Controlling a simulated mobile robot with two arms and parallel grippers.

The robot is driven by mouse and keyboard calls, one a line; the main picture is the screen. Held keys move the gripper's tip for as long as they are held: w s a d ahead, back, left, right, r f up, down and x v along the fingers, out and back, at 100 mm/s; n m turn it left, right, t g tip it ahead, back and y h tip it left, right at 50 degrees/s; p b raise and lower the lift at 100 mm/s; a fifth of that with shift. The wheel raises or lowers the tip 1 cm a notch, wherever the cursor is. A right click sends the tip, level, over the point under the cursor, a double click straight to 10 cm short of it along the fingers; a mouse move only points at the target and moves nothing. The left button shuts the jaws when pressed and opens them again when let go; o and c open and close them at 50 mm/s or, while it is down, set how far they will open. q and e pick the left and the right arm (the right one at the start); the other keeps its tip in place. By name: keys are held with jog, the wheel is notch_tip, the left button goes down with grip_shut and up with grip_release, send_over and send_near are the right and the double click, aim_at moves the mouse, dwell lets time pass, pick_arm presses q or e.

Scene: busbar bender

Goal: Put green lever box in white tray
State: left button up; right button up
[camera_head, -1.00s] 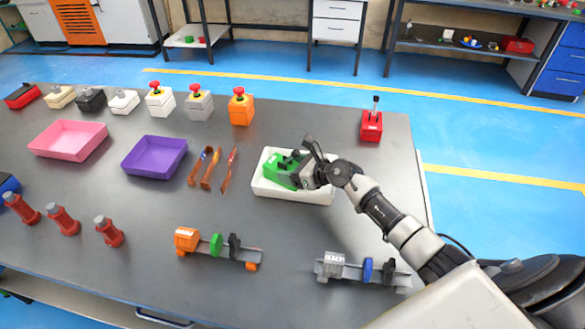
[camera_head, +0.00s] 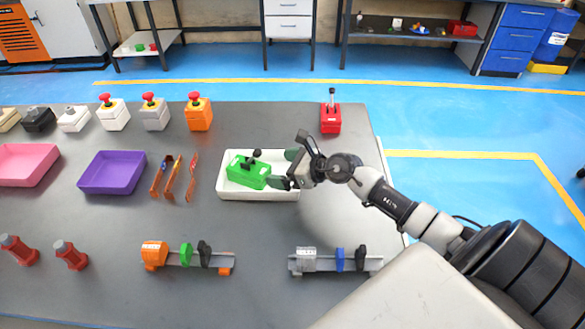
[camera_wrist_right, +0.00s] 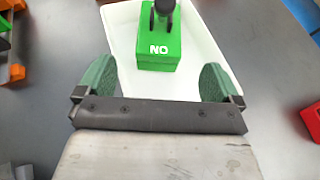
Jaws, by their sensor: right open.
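The green lever box (camera_head: 249,172) sits inside the white tray (camera_head: 258,194), toward the tray's left and middle, with its black lever pointing up. My right gripper (camera_head: 290,168) is open and empty at the tray's right end, apart from the box. In the right wrist view, the two green fingertips (camera_wrist_right: 157,82) are spread wide, and the green box (camera_wrist_right: 160,45) stands ahead of them with its "NO" label facing me. The white tray (camera_wrist_right: 205,60) lies under it. My left gripper is not in view.
A purple tray (camera_head: 112,187) and several orange-handled tools (camera_head: 173,178) lie left of the white tray. A red lever box (camera_head: 331,118) stands behind to the right. Two rail assemblies, one orange (camera_head: 155,254) and one grey (camera_head: 304,260), lie in front.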

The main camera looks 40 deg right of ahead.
jog(key=shift+v, duration=1.5)
